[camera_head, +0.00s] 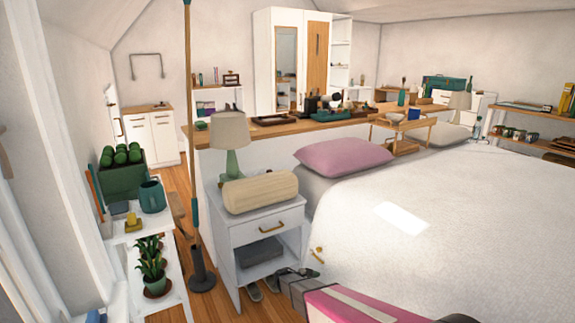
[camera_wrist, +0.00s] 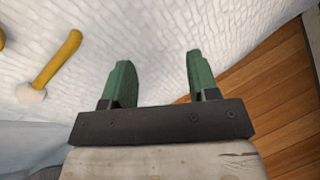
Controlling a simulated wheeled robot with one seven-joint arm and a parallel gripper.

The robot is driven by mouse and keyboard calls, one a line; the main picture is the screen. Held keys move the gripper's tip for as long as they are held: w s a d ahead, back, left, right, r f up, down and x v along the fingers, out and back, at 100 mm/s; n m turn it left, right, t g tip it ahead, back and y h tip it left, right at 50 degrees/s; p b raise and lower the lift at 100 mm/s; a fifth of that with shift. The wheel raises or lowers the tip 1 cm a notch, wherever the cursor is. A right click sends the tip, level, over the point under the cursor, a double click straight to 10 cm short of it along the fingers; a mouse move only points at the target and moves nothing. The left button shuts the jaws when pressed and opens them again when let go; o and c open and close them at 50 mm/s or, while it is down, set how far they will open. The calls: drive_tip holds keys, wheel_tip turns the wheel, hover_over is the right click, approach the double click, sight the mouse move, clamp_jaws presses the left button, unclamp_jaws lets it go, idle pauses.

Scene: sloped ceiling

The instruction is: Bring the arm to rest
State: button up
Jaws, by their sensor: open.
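My gripper shows in the wrist view (camera_wrist: 158,72) with its two green fingers apart and nothing between them. The white textured bedspread (camera_wrist: 160,30) lies beyond the fingers, and wooden floor shows at the right. In the head view my pink and dark arm enters at the bottom, beside the near side of the bed (camera_head: 450,220) and right of the white nightstand (camera_head: 237,237). The fingertips are hard to make out there. A yellow rod with a pale knob (camera_wrist: 58,62) is left of the fingers, apart from them.
A beige bolster (camera_head: 262,192) and a lamp (camera_head: 230,135) stand on the nightstand. A tall thin pole (camera_head: 190,120) rises left of it. White shelves with plants (camera_head: 152,265) line the left wall. Wooden floor shows between shelves and nightstand.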

drive_tip(key=s+d+r+m+g+y, duration=0.1)
drive_tip(key=s+d+r+m+y, duration=0.1)
drive_tip(key=s+r+m+y, duration=0.5)
drive_tip(key=s+d+r+m+g+y, duration=0.2)
drive_tip(key=s+r+m+y, duration=0.4)
drive_tip(key=r, duration=1.1)
drive_tip(key=s+d+m, duration=0.1)
drive_tip(key=s+m, duration=0.3)
drive_tip(key=s, duration=0.2)
drive_tip(key=shift+s+r+y, duration=0.15)
drive_tip(key=shift+y, duration=0.25)
drive_tip(key=shift+d, duration=0.1)
